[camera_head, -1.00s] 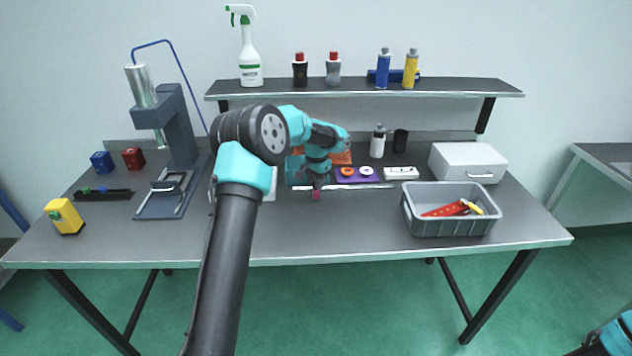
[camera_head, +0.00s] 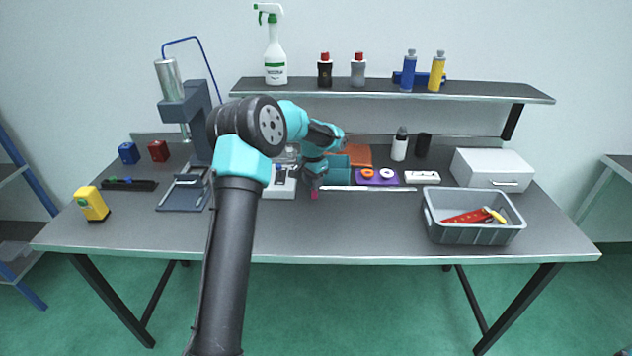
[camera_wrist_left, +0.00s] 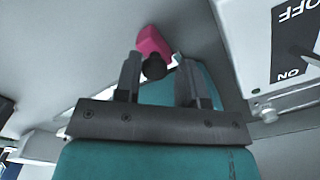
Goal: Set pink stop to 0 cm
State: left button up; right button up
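The pink stop (camera_head: 314,195) is at the left end of the pale rail (camera_head: 370,189) on the table in the head view. My left gripper (camera_head: 313,184) is down right above it. In the left wrist view, the pink stop (camera_wrist_left: 153,42) shows beyond the fingertips, with a black knob (camera_wrist_left: 155,68) on its near side. My left gripper (camera_wrist_left: 160,70) has its fingers apart, the knob between them. The knob is close to the left finger, with a gap to the right one; contact cannot be told. Scale marks are not readable. My right gripper is out of view.
A white switch box (camera_head: 281,186) marked OFF and ON stands close left of the stop; it fills the right of the wrist view (camera_wrist_left: 255,45). A purple tray (camera_head: 389,181) and grey bin (camera_head: 476,231) are to the right. The front table strip is clear.

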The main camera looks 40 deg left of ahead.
pick_arm(q)
jog(key=shift+o, duration=1.4)
notch_tip(320, 180, up, 17)
jog(key=shift+r, duration=0.2)
